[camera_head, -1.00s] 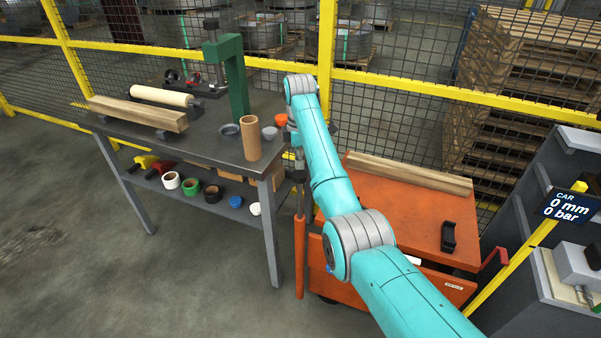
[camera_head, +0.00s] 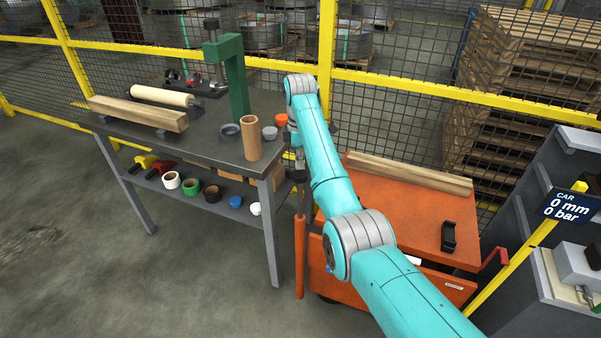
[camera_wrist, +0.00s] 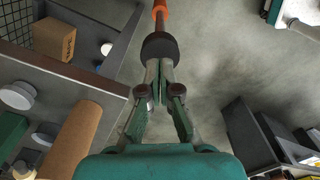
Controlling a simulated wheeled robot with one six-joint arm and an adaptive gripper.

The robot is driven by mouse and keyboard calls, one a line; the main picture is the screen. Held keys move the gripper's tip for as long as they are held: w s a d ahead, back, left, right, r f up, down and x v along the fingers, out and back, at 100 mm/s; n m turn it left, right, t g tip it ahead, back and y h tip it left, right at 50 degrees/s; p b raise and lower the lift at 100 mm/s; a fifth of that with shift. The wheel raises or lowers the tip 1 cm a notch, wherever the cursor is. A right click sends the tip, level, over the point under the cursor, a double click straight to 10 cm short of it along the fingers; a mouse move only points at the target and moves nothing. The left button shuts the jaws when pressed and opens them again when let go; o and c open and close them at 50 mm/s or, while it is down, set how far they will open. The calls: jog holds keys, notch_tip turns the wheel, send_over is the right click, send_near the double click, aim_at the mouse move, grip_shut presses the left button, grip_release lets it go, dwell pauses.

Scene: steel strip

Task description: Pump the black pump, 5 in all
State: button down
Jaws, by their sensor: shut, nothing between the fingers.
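My gripper (camera_head: 300,185) points down between the grey workbench and the orange cart, at the top of an upright orange post (camera_head: 300,258). In the wrist view, the fingers of my gripper (camera_wrist: 160,68) are together with nothing between them. A round black knob (camera_wrist: 160,46) lies right at the fingertips, in line with the orange post (camera_wrist: 160,12) beyond it. It appears to be the black pump's top. I cannot tell whether the fingertips touch the knob.
The workbench (camera_head: 210,150) at left holds a cardboard tube (camera_head: 251,138), small bowls and a green press (camera_head: 237,82). The orange cart (camera_head: 390,215) at right bears a wooden beam (camera_head: 410,172) and a black handle-like piece (camera_head: 448,236). A display (camera_head: 568,207) reads 0 mm, 0 bar.

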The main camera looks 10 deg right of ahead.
aim_at(300, 173)
jog(key=shift+f, duration=4.05)
jog(key=shift+r, duration=3.65)
jog(key=shift+f, duration=0.1)
